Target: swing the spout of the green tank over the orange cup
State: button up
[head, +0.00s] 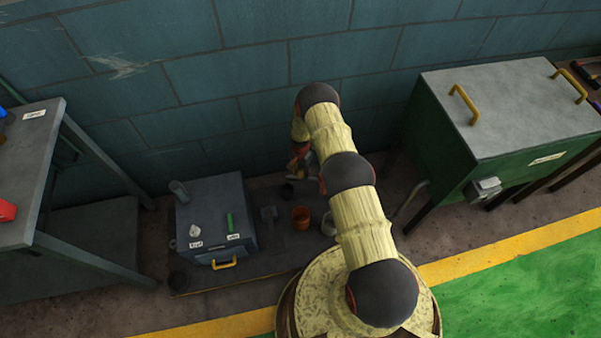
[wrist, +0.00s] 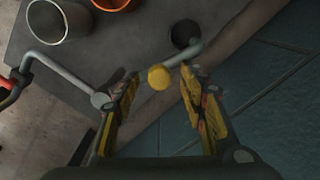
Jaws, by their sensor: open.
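The green tank (head: 440,150) stands at the right with a grey lid. In the wrist view its grey spout (wrist: 180,59) runs from a round grey joint (wrist: 101,99), behind my left finger, to a bent end by the dark cup (wrist: 183,30). A yellow knob (wrist: 159,77) sits on the spout. The orange cup (head: 301,216) stands on the floor plate; only its edge shows in the wrist view (wrist: 112,4). My gripper (wrist: 157,84) is open, its fingers apart on either side of the knob. In the head view my arm partly hides this area.
A grey cup (wrist: 60,20) stands beside the orange cup. A grey pipe (wrist: 55,75) leads to the joint from the left. A grey box (head: 215,215) with a yellow handle stands left of the cups. A blue block wall (head: 220,70) is close behind.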

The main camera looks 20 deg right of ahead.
jog(key=shift+c, duration=0.7)
grip_shut()
